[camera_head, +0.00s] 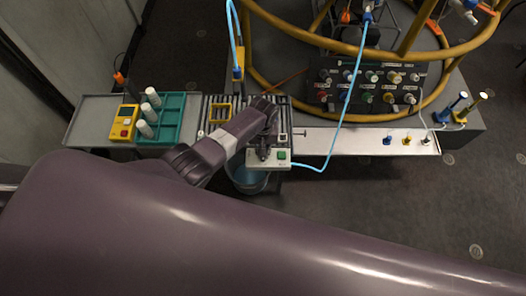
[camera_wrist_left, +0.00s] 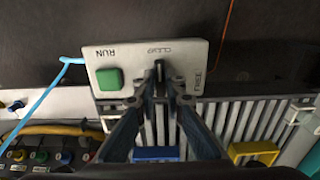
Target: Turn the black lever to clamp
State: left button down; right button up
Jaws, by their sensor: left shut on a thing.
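The black lever (camera_wrist_left: 159,70) stands on a pale control box (camera_wrist_left: 132,72) marked RUN, CLAMP and FREE. In the left wrist view its visible tip points at the CLAMP mark, with FREE off to the right. My left gripper (camera_wrist_left: 160,95) is shut on the lever, one finger on each side. The fingers hide the lever's lower part. In the head view the box (camera_head: 256,164) sits at the front of a slatted bed, and my left gripper (camera_head: 264,146) reaches down to it. My right gripper is not in view.
A green button (camera_wrist_left: 109,79) sits beside the lever. A teal rack (camera_head: 170,131) with white cylinders and a yellow device (camera_head: 124,122) stand to the left. A blue hose (camera_head: 345,115) runs close by on the right. A bucket (camera_head: 247,178) stands below the box.

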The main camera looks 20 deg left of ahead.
pick_arm(q)
jog(key=shift+w+r, duration=0.1)
jog(key=shift+w, duration=0.05)
jog(key=c, duration=2.3)
grip_release()
jog(key=shift+c, duration=0.2)
jog(key=shift+o, duration=0.2)
notch_tip(320, 180, up, 12)
